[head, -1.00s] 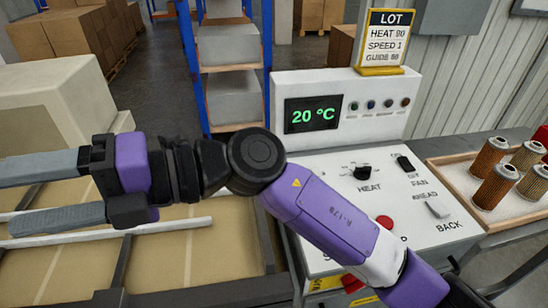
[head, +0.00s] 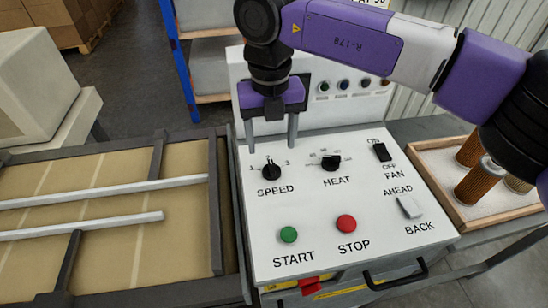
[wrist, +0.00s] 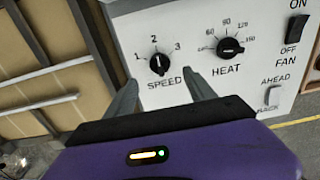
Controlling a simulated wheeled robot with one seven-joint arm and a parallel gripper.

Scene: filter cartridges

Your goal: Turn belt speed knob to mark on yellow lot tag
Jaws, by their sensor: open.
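The black belt speed knob (head: 271,170) is on the white panel, above the word SPEED, with marks 1 and 3 beside it. In the wrist view the knob (wrist: 159,63) shows marks 1, 2 and 3, and its white line points up, close to 2. My gripper (head: 271,148) is open and empty, pointing down over the panel. Its fingers are spread to either side of the knob's line, apart from it. The yellow lot tag (head: 372,3) is nearly all hidden behind my arm; its earlier view read SPEED 1.
The heat knob (head: 331,162) is right of the speed knob. The fan switch (head: 381,152), ahead/back switch (head: 409,206), green start button (head: 289,234) and red stop button (head: 346,223) share the panel. A wooden tray (head: 417,178) holds filter cartridges at the right.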

